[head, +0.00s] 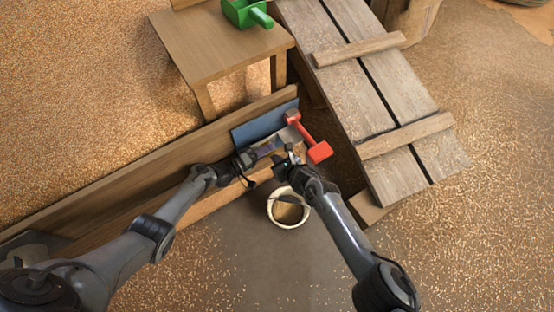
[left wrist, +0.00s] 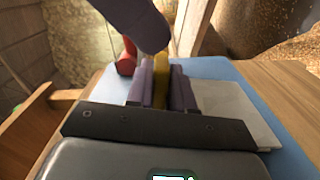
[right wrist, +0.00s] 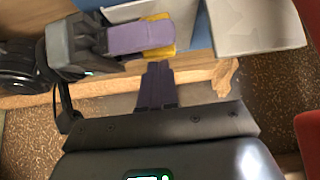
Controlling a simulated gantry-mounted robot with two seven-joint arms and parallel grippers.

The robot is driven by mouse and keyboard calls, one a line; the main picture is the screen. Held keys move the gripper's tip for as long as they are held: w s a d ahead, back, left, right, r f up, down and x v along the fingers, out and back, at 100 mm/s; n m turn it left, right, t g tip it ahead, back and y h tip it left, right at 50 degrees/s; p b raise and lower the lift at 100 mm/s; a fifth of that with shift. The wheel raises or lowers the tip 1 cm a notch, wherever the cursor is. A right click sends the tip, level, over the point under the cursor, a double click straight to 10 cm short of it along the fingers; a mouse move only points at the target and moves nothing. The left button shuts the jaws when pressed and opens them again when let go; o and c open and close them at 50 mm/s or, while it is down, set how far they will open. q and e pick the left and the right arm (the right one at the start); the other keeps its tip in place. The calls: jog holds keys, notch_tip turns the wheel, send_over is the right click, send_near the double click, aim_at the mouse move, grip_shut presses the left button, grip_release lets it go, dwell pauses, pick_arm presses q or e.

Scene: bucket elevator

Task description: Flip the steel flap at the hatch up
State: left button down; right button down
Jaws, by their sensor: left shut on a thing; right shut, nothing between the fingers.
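The yellow piece also shows around those fingers in the right wrist view (right wrist: 163,52). My right gripper (head: 288,156) is shut and empty, close beside the left one. Its purple fingers (right wrist: 157,85) point towards the yellow piece. Whether they touch it I cannot tell.
A red lever with a block end (head: 319,152) stands right of the hatch. A white-rimmed bucket (head: 288,222) is below the grippers. A plank ramp (head: 375,90) rises at right. A wooden table (head: 215,45) holds a green scoop (head: 243,13). Grain covers much of the floor.

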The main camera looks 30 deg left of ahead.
pick_arm(q)
jog(key=shift+w+r, duration=0.2)
jog(key=shift+r, duration=0.15)
pick_arm(e)
jog(key=shift+r, duration=0.1)
